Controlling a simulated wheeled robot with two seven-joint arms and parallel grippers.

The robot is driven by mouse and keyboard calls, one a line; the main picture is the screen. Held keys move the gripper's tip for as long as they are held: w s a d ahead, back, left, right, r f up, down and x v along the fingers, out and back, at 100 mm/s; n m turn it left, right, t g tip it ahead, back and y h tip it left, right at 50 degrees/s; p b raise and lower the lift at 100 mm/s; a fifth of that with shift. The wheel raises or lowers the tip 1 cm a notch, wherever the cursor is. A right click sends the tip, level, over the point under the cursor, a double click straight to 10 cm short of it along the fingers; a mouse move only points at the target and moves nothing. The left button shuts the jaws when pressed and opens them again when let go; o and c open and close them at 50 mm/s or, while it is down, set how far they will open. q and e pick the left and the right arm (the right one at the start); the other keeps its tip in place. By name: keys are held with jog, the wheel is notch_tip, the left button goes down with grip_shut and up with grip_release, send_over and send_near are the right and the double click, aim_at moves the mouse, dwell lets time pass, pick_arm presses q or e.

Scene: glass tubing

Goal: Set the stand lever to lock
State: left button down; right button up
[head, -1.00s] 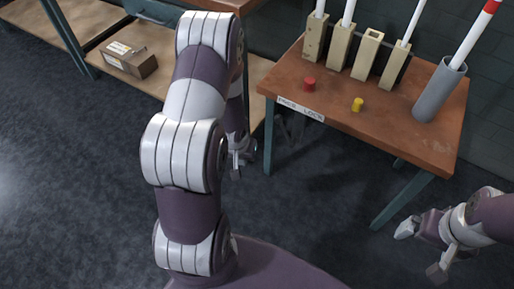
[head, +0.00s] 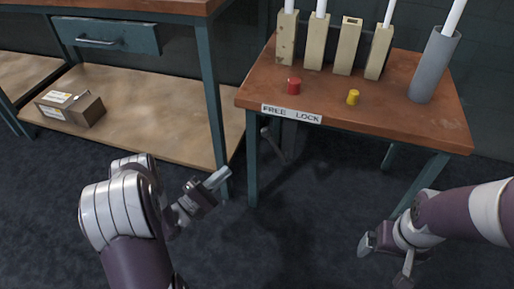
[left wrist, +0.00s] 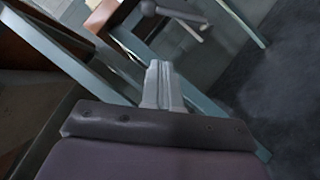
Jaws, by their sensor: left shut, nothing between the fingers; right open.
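The stand is a brown-topped table (head: 400,125) with a white FREE LOCK label (head: 292,115) on its front edge. Below the label a grey lever with a ball knob (head: 266,132) shows, its knob under the FREE end. The lever also shows at the top of the left wrist view (left wrist: 148,7), ahead of the fingers. My left gripper (head: 217,181) is shut and empty, left of and lower than the lever in the head view, apart from it. Its closed fingers show in the left wrist view (left wrist: 163,85). My right gripper (head: 386,262) is open and empty at lower right.
Wooden blocks (head: 348,47) with white tubes, a grey cylinder (head: 434,68), a red knob (head: 294,86) and a yellow knob (head: 353,97) are on the stand. A workbench leg (head: 213,100) rises near my left gripper. A box (head: 70,108) lies on the lower shelf.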

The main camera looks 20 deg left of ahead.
aim_at(275, 146)
pick_arm(q)
jog(key=s+d+r+b+x, duration=0.1)
jog(key=b+x, duration=0.4)
jog(key=x, duration=0.7)
jog(key=shift+d+r+b, duration=0.2)
jog(key=shift+d+b, duration=0.1)
jog(key=shift+d, duration=0.45)
jog(key=d+r+m+g+y+p, duration=0.3)
jog(key=d+m+p, duration=0.6)
jog(key=p, duration=0.9)
jog(key=shift+d+m+g, duration=0.2)
jog(key=shift+m+g, duration=0.1)
jog(key=shift+g, duration=0.8)
